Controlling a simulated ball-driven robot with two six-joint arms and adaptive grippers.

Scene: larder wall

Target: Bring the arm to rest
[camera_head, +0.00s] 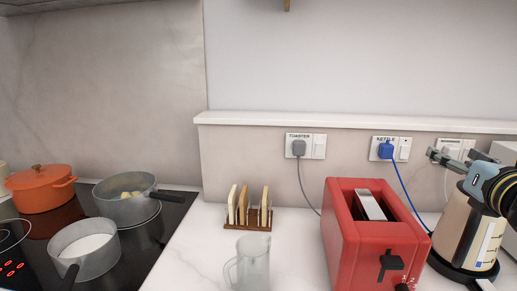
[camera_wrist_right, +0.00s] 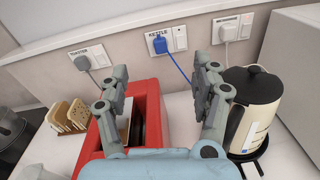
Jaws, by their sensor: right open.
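My right gripper (camera_head: 452,160) is at the right edge of the head view, in front of the wall sockets and above the cream kettle (camera_head: 457,228). Its two fingers are apart with nothing between them; the right wrist view shows the open gripper (camera_wrist_right: 161,75) too. Beyond the fingers, the blue plug (camera_wrist_right: 158,44) sits in the socket labelled KETTLE; the head view shows this plug (camera_head: 386,150) left of the gripper. My left gripper is in neither view.
A red toaster (camera_head: 372,252) stands left of the kettle. A toast rack (camera_head: 247,226) and a clear jug (camera_head: 252,262) stand further left. The grey toaster plug (camera_head: 298,147) is in its socket. Pots, including an orange one (camera_head: 42,190), stand on the black hob (camera_head: 150,245).

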